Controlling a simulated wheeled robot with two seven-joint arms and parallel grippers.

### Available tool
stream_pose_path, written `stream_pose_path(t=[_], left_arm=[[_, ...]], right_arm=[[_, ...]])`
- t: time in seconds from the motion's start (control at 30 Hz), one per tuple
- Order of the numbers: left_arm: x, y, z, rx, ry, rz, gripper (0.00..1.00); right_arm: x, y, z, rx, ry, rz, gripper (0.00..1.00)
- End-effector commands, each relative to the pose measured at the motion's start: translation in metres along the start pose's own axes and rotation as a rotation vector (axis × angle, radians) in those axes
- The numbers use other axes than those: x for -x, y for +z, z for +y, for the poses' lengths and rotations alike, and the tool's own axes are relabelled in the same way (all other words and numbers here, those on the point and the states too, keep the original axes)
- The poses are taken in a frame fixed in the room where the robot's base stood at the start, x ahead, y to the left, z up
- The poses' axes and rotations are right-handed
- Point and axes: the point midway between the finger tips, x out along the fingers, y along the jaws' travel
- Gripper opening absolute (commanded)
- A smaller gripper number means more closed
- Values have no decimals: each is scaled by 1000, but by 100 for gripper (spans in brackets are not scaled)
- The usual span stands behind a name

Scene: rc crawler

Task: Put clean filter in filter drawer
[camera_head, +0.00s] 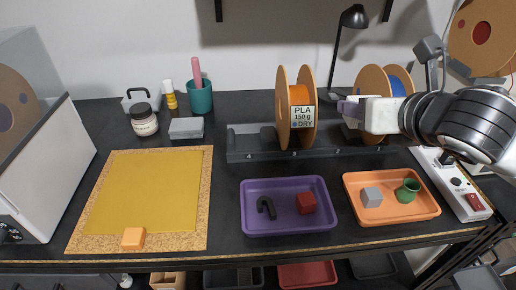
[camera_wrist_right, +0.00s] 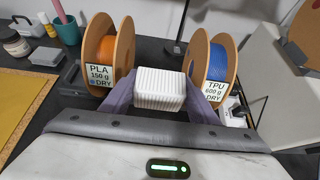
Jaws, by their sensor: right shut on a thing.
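My right gripper (camera_head: 350,110) comes in from the right and points left, above the spool rack. In the right wrist view its purple-grey fingers (camera_wrist_right: 158,95) are shut on a white pleated block, the clean filter (camera_wrist_right: 158,88), gripped by its two sides. In the head view the filter is mostly hidden by the gripper. The filter is held between the orange and blue spools as seen from the wrist. I cannot make out a filter drawer with certainty in either view. My left gripper is not in view.
An orange spool (camera_head: 302,108) and a blue spool (camera_head: 389,80) stand in a dark rack (camera_head: 243,143). A purple tray (camera_head: 288,229) and an orange tray (camera_head: 393,217) hold small items. A yellow mat (camera_head: 145,190) lies left; a white cabinet (camera_head: 65,165) stands beyond it.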

Motion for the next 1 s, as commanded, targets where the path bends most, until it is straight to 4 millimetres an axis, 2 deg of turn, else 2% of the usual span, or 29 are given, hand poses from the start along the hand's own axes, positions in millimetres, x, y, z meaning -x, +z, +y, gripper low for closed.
stream_pose_path(t=[0.3,0.6,0.67,1.0], left_arm=[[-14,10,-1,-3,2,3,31],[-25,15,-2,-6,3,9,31],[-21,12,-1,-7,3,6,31],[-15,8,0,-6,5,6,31]], right_arm=[[-37,-70,0,0,0,9,32],[-69,-129,0,0,0,7,32],[-65,-119,18,-4,9,-2,32],[-64,-119,84,-2,5,0,32]])
